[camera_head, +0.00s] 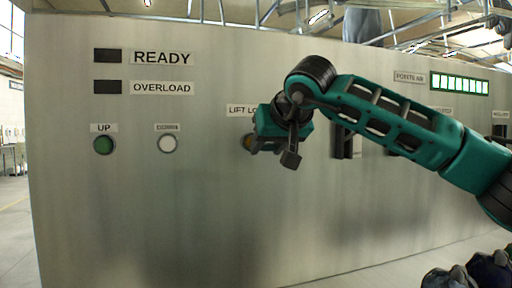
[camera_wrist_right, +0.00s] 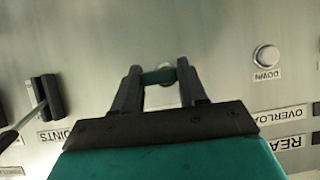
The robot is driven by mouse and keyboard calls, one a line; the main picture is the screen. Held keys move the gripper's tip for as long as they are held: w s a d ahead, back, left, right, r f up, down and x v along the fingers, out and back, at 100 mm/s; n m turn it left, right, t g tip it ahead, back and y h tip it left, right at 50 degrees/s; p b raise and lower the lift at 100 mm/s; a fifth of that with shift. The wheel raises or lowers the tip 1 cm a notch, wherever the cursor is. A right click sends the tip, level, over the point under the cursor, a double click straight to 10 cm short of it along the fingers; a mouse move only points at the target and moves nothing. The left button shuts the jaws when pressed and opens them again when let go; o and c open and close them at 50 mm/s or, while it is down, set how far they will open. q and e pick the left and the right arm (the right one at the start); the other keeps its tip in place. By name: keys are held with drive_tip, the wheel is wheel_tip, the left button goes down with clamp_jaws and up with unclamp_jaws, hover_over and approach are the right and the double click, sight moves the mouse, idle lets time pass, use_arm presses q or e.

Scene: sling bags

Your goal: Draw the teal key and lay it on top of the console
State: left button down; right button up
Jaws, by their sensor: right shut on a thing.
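The console (camera_head: 190,215) is a large brushed-metal box whose upright front fills most of the head view. The gripper hides the key in the head view. My left gripper is not in view.
A green button (camera_head: 104,145) and a white button (camera_head: 167,144) sit left of the gripper. A dark switch (camera_wrist_right: 45,97) stands out near the "POINTS" label. The green display (camera_head: 459,84) is at right. Above the console's top edge is open room with metal beams behind.

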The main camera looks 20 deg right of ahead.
drive_tip(key=shift+s+f+b, duration=0.1)
drive_tip(key=shift+s+b, duration=0.3)
drive_tip(key=shift+s, duration=0.15)
drive_tip(key=shift+s+d+b, duration=0.1)
drive_tip(key=shift+s+b, duration=0.4)
drive_tip(key=shift+s, duration=0.95)
drive_tip(key=shift+m+h, duration=0.3)
drive_tip(key=s+f, duration=0.3)
drive_tip(key=f, duration=0.4)
drive_tip(key=s+f+p, duration=0.1)
drive_tip(key=s+f, duration=0.2)
drive_tip(key=f, duration=0.5)
drive_tip(key=s+f, duration=0.3)
drive_tip(key=f, duration=0.5)
drive_tip(key=shift+d+f, duration=0.1)
drive_tip(key=shift+d, duration=0.1)
